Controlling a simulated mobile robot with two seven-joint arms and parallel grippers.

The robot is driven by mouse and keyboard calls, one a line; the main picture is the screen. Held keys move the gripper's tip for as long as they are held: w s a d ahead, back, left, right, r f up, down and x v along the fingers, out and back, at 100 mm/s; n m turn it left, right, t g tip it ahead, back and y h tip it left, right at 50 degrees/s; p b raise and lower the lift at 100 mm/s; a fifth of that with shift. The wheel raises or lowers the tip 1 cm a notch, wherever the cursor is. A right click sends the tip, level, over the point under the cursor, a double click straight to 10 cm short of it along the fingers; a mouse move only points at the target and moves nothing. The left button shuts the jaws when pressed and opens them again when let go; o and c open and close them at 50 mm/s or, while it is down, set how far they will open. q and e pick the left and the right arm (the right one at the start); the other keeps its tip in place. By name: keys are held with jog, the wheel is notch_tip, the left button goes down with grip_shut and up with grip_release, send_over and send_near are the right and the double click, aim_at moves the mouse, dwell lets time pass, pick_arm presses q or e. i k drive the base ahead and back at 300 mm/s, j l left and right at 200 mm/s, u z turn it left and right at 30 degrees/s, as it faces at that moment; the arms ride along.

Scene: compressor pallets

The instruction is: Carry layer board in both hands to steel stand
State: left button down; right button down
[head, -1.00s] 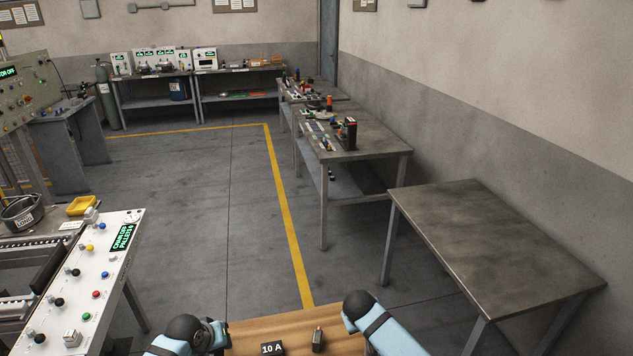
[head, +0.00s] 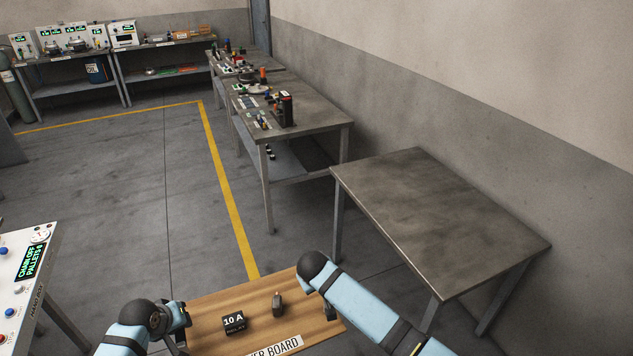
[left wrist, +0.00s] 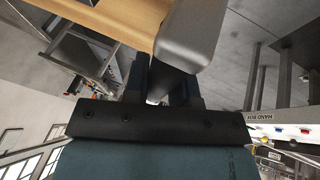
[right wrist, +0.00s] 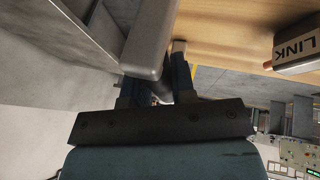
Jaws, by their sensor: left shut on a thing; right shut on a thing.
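The layer board (head: 205,308) is a wooden board at the bottom of the head view, with a label reading "...ER BOARD" on its near edge. My left gripper (head: 180,325) is shut on its left side and my right gripper (head: 328,300) on its right side. A black "10 A" block (head: 234,322) and a small grey-brown piece (head: 278,304) stand on it. The board's edge also shows in the left wrist view (left wrist: 115,18) and the right wrist view (right wrist: 225,40). An empty bare metal table (head: 440,220), perhaps the steel stand, is ahead to the right.
A longer workbench (head: 320,112) with several parts stands beyond the bare table along the right wall. A white control panel (head: 25,275) is at the left. Open floor (head: 130,220) with a yellow line lies ahead. Shelved benches (head: 75,70) stand at the back.

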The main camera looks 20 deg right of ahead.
aim_at(414, 204)
jog(key=i+l, duration=0.8)
jog(key=i, duration=0.15)
jog(key=i+l, duration=0.1)
jog(key=i, duration=0.25)
jog(key=i+l, duration=0.15)
jog(key=i, duration=1.75)
jog(key=i+z, duration=0.45)
jog(key=k+z, duration=0.1)
jog(key=z, duration=1.6)
